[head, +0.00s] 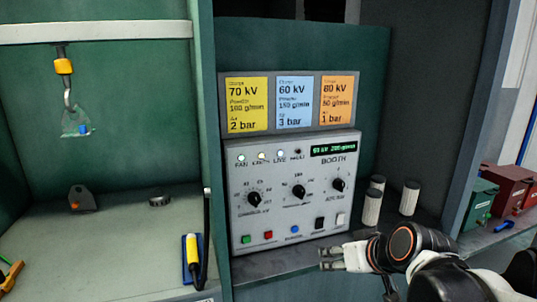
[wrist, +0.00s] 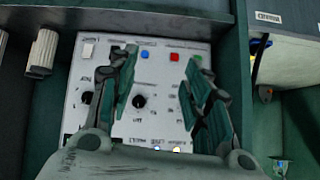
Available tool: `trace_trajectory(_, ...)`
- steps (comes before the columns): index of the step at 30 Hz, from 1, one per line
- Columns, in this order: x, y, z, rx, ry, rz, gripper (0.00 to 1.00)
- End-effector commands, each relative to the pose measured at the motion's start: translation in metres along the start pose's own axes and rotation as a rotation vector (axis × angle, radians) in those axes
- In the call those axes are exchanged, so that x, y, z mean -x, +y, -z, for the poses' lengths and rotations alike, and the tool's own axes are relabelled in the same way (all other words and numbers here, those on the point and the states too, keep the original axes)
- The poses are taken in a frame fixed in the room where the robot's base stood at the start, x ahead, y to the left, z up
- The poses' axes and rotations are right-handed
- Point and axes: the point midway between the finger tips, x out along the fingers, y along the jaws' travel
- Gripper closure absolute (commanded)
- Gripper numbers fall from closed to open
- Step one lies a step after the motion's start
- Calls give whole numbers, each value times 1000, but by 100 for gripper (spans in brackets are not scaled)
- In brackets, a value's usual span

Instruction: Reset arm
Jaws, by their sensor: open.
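My gripper (head: 330,259) is at the lower right in the head view, in front of the lower right part of the booth control panel (head: 240,190). In the wrist view my gripper (wrist: 158,75) is open, with both fingers apart and nothing between them. The control panel (wrist: 150,125) lies beyond the fingers there, with its knobs and buttons partly hidden by them. My arm (head: 405,245) reaches in from the lower right of the head view.
A hook (head: 67,95) with a translucent piece hangs in the left booth. A blue-and-yellow tool holder (head: 192,262) stands at the booth's front edge. Ribbed white cylinders (head: 410,197) stand right of the panel. Green (head: 480,202) and red bins (head: 511,186) sit far right.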

Motion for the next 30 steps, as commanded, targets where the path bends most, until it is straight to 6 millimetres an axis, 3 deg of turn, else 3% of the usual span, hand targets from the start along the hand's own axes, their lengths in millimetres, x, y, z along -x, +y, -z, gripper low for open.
trace_trajectory(9, 68, -2, -74, -61, -129, -131, 55)
trace_trajectory(15, 93, 4, -107, -93, -171, -204, 55)
trace_trajectory(20, 101, 6, -117, -104, -184, -229, 55)
trace_trajectory(30, 101, 6, -118, -105, -184, -231, 55)
